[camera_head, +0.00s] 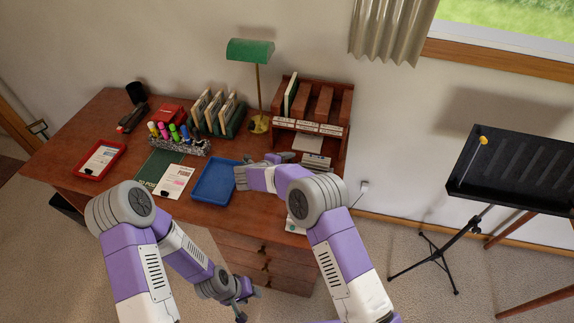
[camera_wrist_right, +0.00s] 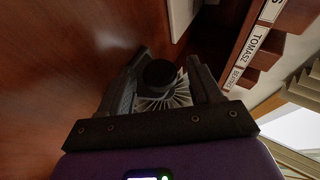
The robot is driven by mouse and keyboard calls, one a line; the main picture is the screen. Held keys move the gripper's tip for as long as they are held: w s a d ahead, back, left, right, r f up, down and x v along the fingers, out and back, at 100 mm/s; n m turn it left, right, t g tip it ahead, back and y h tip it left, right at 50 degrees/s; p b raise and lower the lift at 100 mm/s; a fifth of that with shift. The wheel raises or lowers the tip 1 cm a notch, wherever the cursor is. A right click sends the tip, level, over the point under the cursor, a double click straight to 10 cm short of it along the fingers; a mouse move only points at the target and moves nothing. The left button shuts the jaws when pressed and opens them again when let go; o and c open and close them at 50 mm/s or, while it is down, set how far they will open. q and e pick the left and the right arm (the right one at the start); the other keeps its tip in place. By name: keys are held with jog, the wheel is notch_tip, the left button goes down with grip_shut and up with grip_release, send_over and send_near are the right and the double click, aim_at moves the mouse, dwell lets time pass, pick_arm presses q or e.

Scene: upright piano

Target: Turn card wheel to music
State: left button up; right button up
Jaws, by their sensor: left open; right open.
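The card wheel shows in the right wrist view as a round black knob (camera_wrist_right: 160,73) with a fan of white cards (camera_wrist_right: 170,97) around it. My right gripper (camera_wrist_right: 163,82) is open, with one finger on each side of the knob and cards; I cannot tell whether they touch. In the head view my right gripper (camera_head: 281,158) reaches over the desk in front of the sorter, and the wheel is hidden or too small to make out. My left gripper (camera_head: 241,305) is open and empty, low in front of the desk.
The wooden sorter (camera_head: 335,130) with labelled slots stands behind the right gripper. A music stand (camera_head: 515,165) is at the right.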

jog(key=p+v, duration=0.1)
jog(key=v, duration=0.6)
jog(key=shift+s+a, duration=0.2)
jog(key=shift+r, duration=0.1)
